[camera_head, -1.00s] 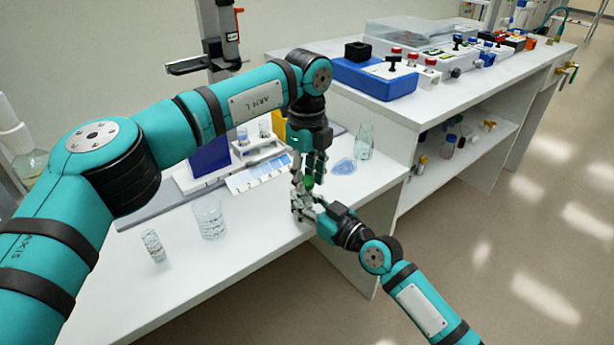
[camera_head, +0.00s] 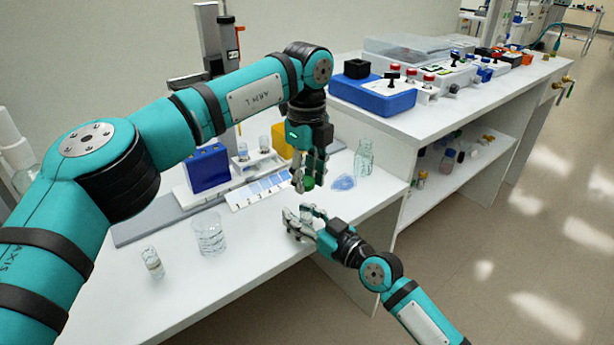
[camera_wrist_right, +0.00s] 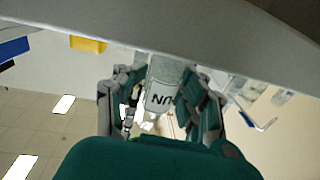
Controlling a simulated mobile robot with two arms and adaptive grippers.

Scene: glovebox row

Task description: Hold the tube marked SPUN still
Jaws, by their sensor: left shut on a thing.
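The tube marked SPUN (camera_wrist_right: 162,88) shows in the right wrist view as a clear tube with a white label, its letters upside down and partly cut off. It stands between the two fingers of my right gripper (camera_head: 301,218), which look closed against its sides. In the head view the tube is mostly hidden by these fingers, above the table's front edge. My left gripper (camera_head: 309,178) is above the right one, fingers down, shut on a small green cap (camera_head: 308,184). A gap shows between the cap and my right gripper.
On the white table (camera_head: 190,290) stand a glass beaker (camera_head: 209,234), a small vial (camera_head: 152,262), a clear bottle (camera_head: 363,158) and a blue dish (camera_head: 343,183). A blue box (camera_head: 207,168) and tube rack stand behind.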

